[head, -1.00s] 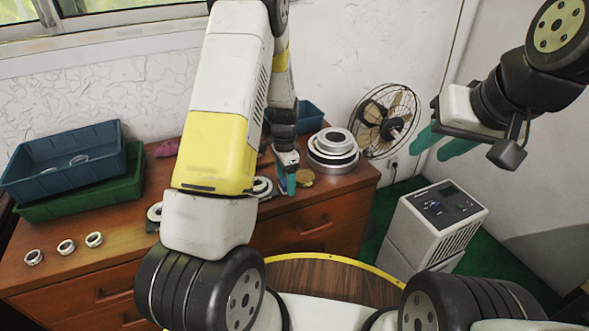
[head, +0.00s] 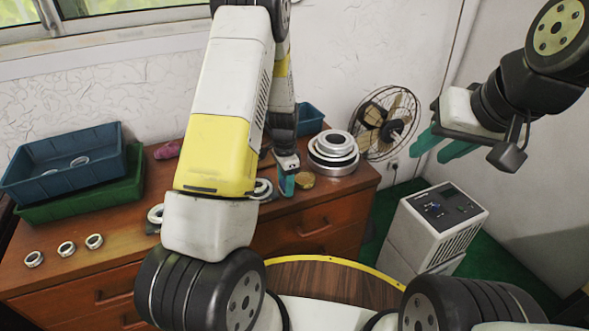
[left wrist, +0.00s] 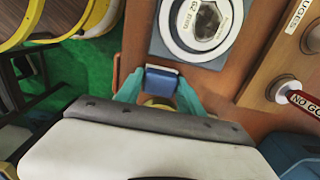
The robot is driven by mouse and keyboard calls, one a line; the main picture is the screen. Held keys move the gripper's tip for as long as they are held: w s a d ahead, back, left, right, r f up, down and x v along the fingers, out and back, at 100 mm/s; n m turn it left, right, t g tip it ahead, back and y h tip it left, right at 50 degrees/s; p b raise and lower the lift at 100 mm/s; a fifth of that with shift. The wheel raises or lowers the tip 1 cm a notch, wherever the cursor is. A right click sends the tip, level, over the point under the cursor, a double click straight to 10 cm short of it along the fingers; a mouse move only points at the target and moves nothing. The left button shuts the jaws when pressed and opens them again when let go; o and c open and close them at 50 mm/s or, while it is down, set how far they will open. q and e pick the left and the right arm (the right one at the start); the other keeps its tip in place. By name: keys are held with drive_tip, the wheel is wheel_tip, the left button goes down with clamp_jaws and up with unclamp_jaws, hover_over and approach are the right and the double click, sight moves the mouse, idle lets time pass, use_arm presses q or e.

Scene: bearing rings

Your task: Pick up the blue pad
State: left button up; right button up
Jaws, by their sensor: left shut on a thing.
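The blue pad (left wrist: 162,81) is a small dark blue block in the left wrist view, between the two teal fingertips of my left gripper (left wrist: 158,88). The fingers close on it from both sides. In the head view my left gripper (head: 287,184) is low over the front right of the brown cabinet top; I cannot make out the pad there.
A fan (head: 386,122) is behind. A blue bin (head: 65,163) sits on a green bin (head: 85,203) at the left. Small rings (head: 66,248) line the front left.

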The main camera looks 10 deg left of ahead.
use_arm(q)
drive_tip(key=shift+r, duration=0.65)
wheel_tip(320, 180, up, 2)
drive_tip(key=shift+r, duration=0.2)
drive_tip(key=s+a+r, duration=0.1)
drive_tip(key=s+a, duration=0.1)
drive_tip(key=s, duration=1.3)
drive_tip(key=shift+s+a, duration=0.4)
